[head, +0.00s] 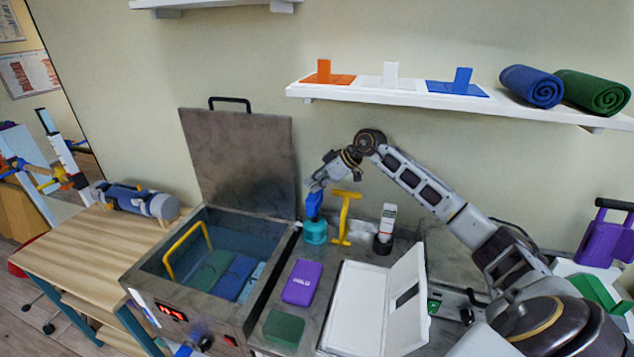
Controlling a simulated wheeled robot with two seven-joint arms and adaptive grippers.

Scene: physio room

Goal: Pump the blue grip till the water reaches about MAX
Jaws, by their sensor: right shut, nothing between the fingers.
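The blue grip (314,204) stands upright on a teal round base (315,233), just right of the open metal water bath (268,290). The bath holds clear bluish water (228,229) over green and blue packs. I cannot make out a MAX mark or the exact level from here. My right gripper (316,186) is shut and empty, right above the top of the blue grip, fingers pointing down; I cannot tell whether it touches. My left gripper is not in view.
The bath's lid (240,160) stands open behind it. A yellow handle (346,215), a white-and-black bottle (385,230), a purple box (302,281) and a white open case (355,310) crowd the counter. A wooden table (90,255) stands left. A shelf (400,98) hangs above.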

